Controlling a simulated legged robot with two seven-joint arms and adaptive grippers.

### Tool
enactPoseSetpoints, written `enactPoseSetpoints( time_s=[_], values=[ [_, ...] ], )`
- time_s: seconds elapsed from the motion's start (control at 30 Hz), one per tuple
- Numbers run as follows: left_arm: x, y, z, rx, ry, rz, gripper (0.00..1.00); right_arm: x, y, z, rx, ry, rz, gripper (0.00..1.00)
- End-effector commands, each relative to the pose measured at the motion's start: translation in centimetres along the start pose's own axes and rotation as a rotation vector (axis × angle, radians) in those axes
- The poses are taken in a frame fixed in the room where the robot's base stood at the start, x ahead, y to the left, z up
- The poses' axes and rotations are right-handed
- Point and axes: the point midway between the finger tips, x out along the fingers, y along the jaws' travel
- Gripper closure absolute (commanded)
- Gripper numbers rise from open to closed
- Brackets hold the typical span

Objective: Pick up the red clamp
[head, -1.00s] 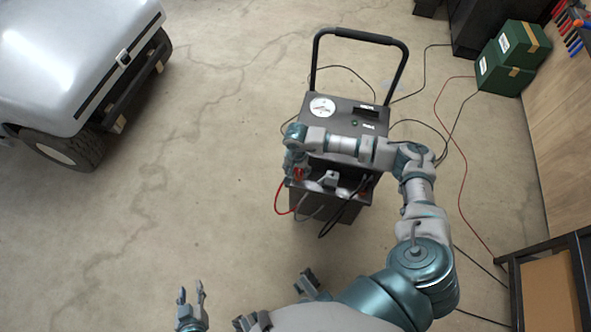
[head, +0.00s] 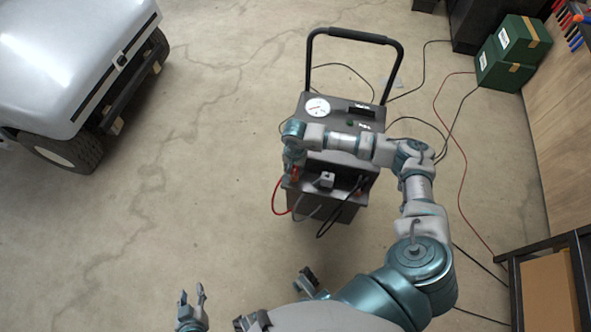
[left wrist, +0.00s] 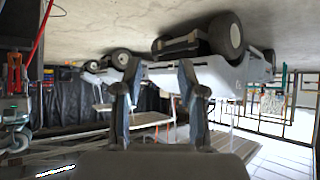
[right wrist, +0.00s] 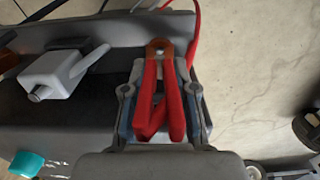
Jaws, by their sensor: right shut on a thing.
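The red clamp (right wrist: 172,100) has two red handles and a rusty-orange head. In the right wrist view it lies between the two fingers of my right gripper (right wrist: 160,108), which is shut on it. In the head view my right gripper (head: 293,168) is at the front left of the dark charger box (head: 340,205), mostly hidden under my wrist; only a bit of the clamp shows there. A red cable (right wrist: 195,35) runs up beside the clamp's head. My left gripper (head: 192,298) is open and empty, low in the head view, far from the clamp.
A grey clamp-like fitting (right wrist: 62,72) sits on the charger beside the red clamp. The charger's black handle (head: 354,36) rises behind. A white cart (head: 70,60) stands at the upper left. Green boxes (head: 510,55) are at the upper right. Bare floor lies between cart and charger.

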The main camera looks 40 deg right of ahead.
Motion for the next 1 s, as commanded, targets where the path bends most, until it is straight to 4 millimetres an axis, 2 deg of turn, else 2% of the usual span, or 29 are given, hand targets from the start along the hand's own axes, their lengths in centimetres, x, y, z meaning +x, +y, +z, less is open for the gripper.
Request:
enactPoseSetpoints(
  time_s=[0.1, 0.17, 0.37, 0.6, 0.7, 0.83, 1.0],
  values=[
    [-0.7, -0.3, 0.9, -0.001, -0.059, -0.004, 0.60, -2.1, -0.2, -0.1, 0.001, 0.006, -0.002, 1.00],
    [-1.0, -0.4, 1.6, -0.002, -0.095, -0.005, 0.60, -2.5, 0.0, 0.6, -0.002, 0.005, 0.001, 1.00],
    [-2.1, -0.8, 3.8, -0.004, -0.230, -0.013, 0.60, -2.8, 1.4, 5.0, -0.003, 0.005, 0.003, 1.00],
    [-3.8, -0.9, 6.2, -0.005, -0.381, -0.025, 0.60, -3.1, 3.6, 11.0, -0.001, 0.002, 0.003, 1.00],
    [-4.3, -1.1, 6.8, -0.006, -0.419, -0.027, 0.60, -3.3, 4.1, 12.8, 0.001, 0.003, 0.003, 1.00],
    [-4.6, -1.1, 7.3, -0.007, -0.444, -0.029, 0.60, -3.3, 4.6, 14.3, 0.001, 0.003, 0.004, 1.00],
    [-4.8, -1.2, 7.5, -0.008, -0.457, -0.029, 0.60, -3.4, 4.8, 15.0, 0.004, 0.006, 0.005, 1.00]
  ],
)
